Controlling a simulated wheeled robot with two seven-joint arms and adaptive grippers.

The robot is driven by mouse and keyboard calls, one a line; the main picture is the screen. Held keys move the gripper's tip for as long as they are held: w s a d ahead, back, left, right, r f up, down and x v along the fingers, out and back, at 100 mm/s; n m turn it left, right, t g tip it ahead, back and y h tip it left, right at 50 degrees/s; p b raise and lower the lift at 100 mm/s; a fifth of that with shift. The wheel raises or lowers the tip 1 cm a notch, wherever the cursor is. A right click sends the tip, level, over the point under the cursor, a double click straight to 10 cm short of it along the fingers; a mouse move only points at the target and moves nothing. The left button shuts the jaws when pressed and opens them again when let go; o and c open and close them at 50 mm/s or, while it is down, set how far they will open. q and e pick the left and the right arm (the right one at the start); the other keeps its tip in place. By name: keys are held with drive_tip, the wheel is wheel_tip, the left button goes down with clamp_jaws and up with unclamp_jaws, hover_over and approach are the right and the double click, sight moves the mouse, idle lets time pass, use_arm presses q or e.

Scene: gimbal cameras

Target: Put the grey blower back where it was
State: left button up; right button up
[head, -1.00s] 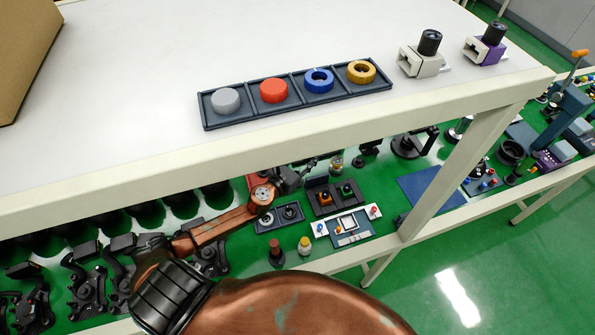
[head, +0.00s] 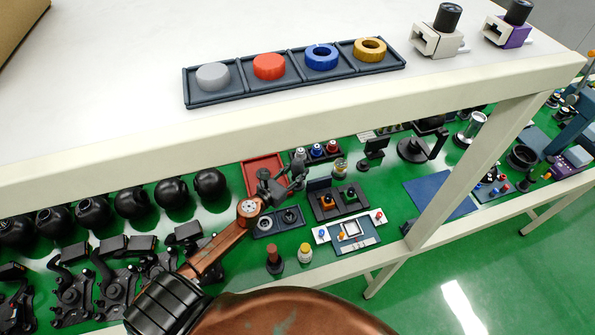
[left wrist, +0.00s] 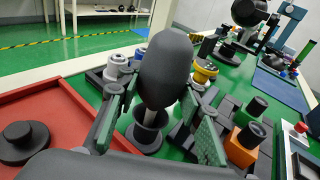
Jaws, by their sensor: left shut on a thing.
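The grey blower (left wrist: 167,68) stands upright in the middle of the left wrist view, a dark rounded bulb with a narrow pale stem below. My left gripper (left wrist: 160,118) is shut on it low down, with green-padded fingers on both sides. A dark round cup (left wrist: 147,138) shows beneath the stem; I cannot tell whether they touch. In the head view my left gripper (head: 283,184) is at the lower shelf, beside a red tray, and the blower is small and hard to make out there. My right gripper is not in view.
The red tray (head: 262,160) lies left of the gripper; in the left wrist view a black knob (left wrist: 25,138) sits in it. A dark tray with orange and green blocks (head: 338,201) is close on the right. The white upper tabletop (head: 120,90) overhangs the shelf.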

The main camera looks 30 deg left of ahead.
use_arm(q)
drive_tip(key=shift+f, duration=0.2)
drive_tip(key=o, duration=1.3)
drive_tip(key=shift+r, duration=0.25)
drive_tip(key=shift+s+a+r+b, duration=0.2)
drive_tip(key=shift+s+r, duration=0.1)
drive_tip(key=shift+s, duration=1.65)
drive_tip(key=shift+s+a+r+b, duration=0.1)
drive_tip(key=shift+s+a+r, duration=0.15)
drive_tip(key=shift+s, duration=1.75)
drive_tip(key=shift+s+a+r+b, duration=0.2)
drive_tip(key=shift+s+r, duration=0.1)
drive_tip(key=shift+s, duration=1.65)
